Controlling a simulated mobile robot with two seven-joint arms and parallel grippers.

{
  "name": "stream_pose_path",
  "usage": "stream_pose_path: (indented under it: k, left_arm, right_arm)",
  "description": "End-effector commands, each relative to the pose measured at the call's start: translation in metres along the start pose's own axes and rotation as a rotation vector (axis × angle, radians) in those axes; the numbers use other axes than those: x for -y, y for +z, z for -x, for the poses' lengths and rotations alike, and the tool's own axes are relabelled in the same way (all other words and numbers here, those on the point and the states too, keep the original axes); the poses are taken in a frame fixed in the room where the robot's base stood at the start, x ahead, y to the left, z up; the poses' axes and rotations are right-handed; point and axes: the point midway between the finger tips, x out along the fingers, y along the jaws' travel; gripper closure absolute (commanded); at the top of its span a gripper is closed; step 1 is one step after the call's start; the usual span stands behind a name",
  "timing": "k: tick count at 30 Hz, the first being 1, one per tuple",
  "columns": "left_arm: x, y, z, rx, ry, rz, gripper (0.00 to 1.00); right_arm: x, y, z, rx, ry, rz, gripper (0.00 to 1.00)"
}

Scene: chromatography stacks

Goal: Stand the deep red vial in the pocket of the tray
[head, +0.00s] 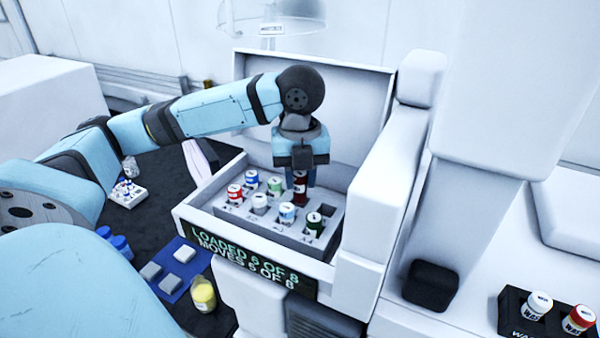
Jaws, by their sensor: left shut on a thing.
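The deep red vial (300,189) is upright between the fingers of my left gripper (302,176), which is shut on it. It is over the back right part of the grey tray (275,234), which sits in the open drawer of a white machine. I cannot tell whether its base is inside a pocket or just above one. Several other vials stand in the tray, including a red one (235,193), a green one (275,185), a white one (259,203), a blue one (286,212) and a dark green one (313,223). My right gripper is not in view.
The raised white lid (350,105) stands behind the tray, and a white housing (385,190) bounds its right side. A lit display (245,260) is on the drawer front. A yellow-filled jar (203,294) is at lower left. A black rack (513,305) with two vials is at right.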

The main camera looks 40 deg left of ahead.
Motion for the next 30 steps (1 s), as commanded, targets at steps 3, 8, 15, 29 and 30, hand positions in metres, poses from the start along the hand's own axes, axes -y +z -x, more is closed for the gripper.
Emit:
stream_pose_path:
  k: [3,8,15,29,30]
  left_arm:
    - [0.0,0.0,-0.005,0.0,0.0,0.0,0.94]
    - [0.0,0.0,-0.011,0.0,0.0,0.0,0.94]
    - [0.0,0.0,-0.018,0.0,0.0,0.0,0.94]
    - [0.0,0.0,-0.02,0.0,0.0,0.0,0.94]
    - [0.0,0.0,-0.021,0.0,0.0,0.0,0.94]
  right_arm:
    - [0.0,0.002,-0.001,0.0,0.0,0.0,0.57]
    - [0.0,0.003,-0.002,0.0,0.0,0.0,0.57]
    - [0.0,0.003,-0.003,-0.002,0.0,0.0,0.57]
    - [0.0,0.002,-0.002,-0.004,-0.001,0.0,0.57]
    - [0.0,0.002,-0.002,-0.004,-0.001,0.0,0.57]
